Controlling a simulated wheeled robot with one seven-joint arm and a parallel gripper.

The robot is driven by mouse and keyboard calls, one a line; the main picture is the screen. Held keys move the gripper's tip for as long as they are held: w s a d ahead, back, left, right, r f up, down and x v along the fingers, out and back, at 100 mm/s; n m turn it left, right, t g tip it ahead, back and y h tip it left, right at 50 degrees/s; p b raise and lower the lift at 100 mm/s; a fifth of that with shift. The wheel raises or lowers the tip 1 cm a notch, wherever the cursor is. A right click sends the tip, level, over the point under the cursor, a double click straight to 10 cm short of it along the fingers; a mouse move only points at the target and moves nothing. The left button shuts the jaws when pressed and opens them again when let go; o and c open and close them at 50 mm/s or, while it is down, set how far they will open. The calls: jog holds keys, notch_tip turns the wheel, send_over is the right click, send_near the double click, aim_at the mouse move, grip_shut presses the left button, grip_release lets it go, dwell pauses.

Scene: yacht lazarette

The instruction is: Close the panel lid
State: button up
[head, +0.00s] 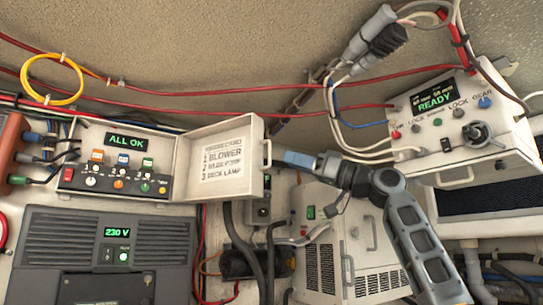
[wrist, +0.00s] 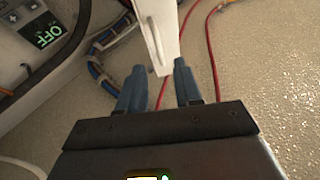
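The panel (head: 112,180) has an "ALL OK" display and rows of switches, at the left in the head view. Its white lid (head: 232,185) stands open to the right, its labelled inner face showing, with a handle (head: 268,154) on its free edge. My gripper (head: 286,158) is just right of the handle, pointing left at it. In the wrist view the blue fingers (wrist: 159,72) are spread apart, with the edge of the lid (wrist: 160,22) and its handle (wrist: 151,45) ahead and between the tips. A gap shows beside both fingers; I cannot tell whether either touches.
A grey "230 V" unit (head: 108,255) sits below the panel. A white "READY" box (head: 462,135) hangs at the upper right, with cables around it. A vented white cabinet (head: 335,250) stands below my arm. Red cables (head: 200,98) run along the wall above.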

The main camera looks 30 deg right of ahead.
jog(key=p+x, duration=0.1)
jog(key=x, duration=0.5)
jog(key=shift+p, duration=0.35)
grip_shut()
dwell(1.1)
